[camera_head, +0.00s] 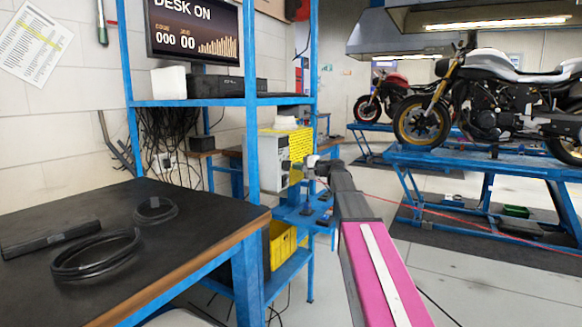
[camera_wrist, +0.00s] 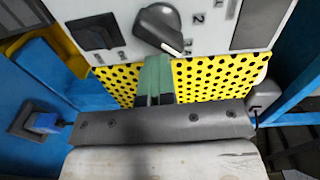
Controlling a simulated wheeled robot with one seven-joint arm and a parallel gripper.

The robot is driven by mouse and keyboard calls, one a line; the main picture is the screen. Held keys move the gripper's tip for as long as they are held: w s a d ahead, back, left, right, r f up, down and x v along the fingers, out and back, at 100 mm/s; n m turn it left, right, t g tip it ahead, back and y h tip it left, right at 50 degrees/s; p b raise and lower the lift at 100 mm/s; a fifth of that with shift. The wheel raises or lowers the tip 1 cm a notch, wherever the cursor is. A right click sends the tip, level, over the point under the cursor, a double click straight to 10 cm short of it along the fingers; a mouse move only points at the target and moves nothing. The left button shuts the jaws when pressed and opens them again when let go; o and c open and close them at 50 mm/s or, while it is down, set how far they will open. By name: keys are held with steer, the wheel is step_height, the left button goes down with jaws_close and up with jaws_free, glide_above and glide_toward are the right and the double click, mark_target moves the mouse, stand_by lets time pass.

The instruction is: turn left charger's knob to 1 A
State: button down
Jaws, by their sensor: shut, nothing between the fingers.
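A charger (camera_head: 274,150) with a light grey front and yellow perforated casing stands on the blue rack in the head view. In the wrist view its front panel (camera_wrist: 225,20) carries a dark rotary knob (camera_wrist: 158,27) with a pale pointer end aimed to the lower right. A "2" is printed right of the knob; the other marks are too unclear to read. My gripper (camera_wrist: 155,68) is shut and empty, its greenish fingertips just below the knob in the picture; I cannot tell whether they touch it. In the head view my gripper (camera_head: 314,162) is at the charger's right.
A black rocker switch (camera_wrist: 93,32) sits left of the knob. Blue rack posts (camera_head: 250,100) and a shelf (camera_head: 215,101) stand close by. A dark-topped bench (camera_head: 120,240) with coiled cables is at left. A yellow bin (camera_head: 284,243) is below. Motorcycles on blue lifts stand at right.

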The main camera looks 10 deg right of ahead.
mark_target(285, 158)
steer(key=shift+w+a+r+y, duration=0.2)
steer(key=shift+w+a+r, duration=0.3)
steer(key=shift+r, duration=0.25)
steer(key=shift+w+a+r+y, duration=0.2)
steer(key=shift+w+a+r, duration=0.2)
steer(key=shift+r, duration=0.35)
stand_by(0.3)
steer(key=shift+s+a+r, duration=0.2)
steer(key=shift+s+a, duration=0.1)
steer(key=shift+s, duration=0.2)
stand_by(1.1)
steer(key=shift+s+a+f, duration=0.15)
steer(key=shift+s+f, duration=0.1)
steer(key=shift+s, duration=0.25)
stand_by(1.2)
steer(key=shift+w+r, duration=0.15)
steer(key=shift+w, duration=0.05)
stand_by(0.4)
steer(key=shift+s, duration=0.1)
steer(key=shift+s+d, duration=0.2)
steer(key=shift+s, duration=0.45)
steer(key=shift+s+d, duration=0.15)
steer(key=shift+s, duration=0.45)
steer(key=shift+f+v, duration=0.2)
steer(key=shift+v, duration=1.2)
steer(key=shift+f+v, duration=0.15)
steer(key=shift+v, duration=1.25)
steer(key=shift+w+d, duration=0.15)
steer(key=shift+w, duration=0.05)
